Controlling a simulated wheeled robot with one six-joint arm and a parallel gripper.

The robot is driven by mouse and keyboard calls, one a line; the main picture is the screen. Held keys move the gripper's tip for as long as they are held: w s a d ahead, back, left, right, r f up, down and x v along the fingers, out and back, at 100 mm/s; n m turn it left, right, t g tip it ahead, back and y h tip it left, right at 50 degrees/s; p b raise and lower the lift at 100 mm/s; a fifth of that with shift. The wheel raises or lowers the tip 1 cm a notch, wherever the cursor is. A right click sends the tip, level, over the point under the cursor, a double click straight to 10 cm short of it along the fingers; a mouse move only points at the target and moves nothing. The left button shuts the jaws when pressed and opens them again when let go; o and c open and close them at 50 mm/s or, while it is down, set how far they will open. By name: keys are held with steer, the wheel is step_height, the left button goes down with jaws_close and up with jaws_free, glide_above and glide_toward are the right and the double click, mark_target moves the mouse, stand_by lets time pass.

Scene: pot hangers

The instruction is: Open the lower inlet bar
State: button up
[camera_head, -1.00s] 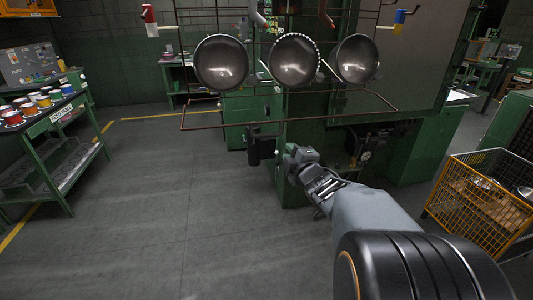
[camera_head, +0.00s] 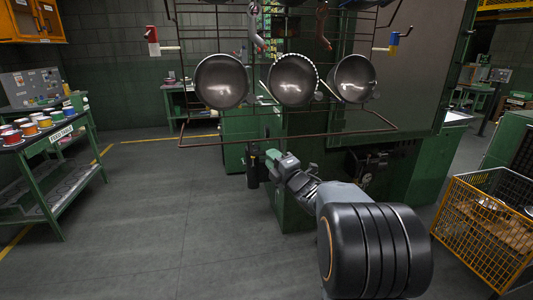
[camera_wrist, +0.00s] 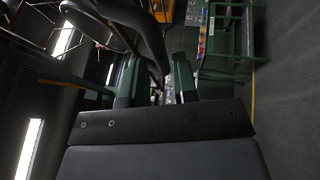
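My gripper (camera_head: 270,158) is low in front of the green machine (camera_head: 290,215), below the rack's bottom rail (camera_head: 290,136). Two handled bars stick out at the rack's top: one with a red and white handle (camera_head: 151,35) at left, one with a blue and yellow handle (camera_head: 394,42) at right. A grey lever (camera_head: 255,30) and a dark red lever (camera_head: 322,25) hang at top centre. I cannot tell which part is the lower inlet bar.
Three dark pots (camera_head: 221,81) hang on the wire rack above my gripper. A black cylinder (camera_head: 252,165) on the machine is close to the fingers. A green paint table (camera_head: 45,142) stands left, a yellow wire crate (camera_head: 488,222) right. The left floor is clear.

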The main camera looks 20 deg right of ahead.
steer(key=shift+x, duration=1.85)
steer(key=shift+c, duration=0.4)
jaws_close()
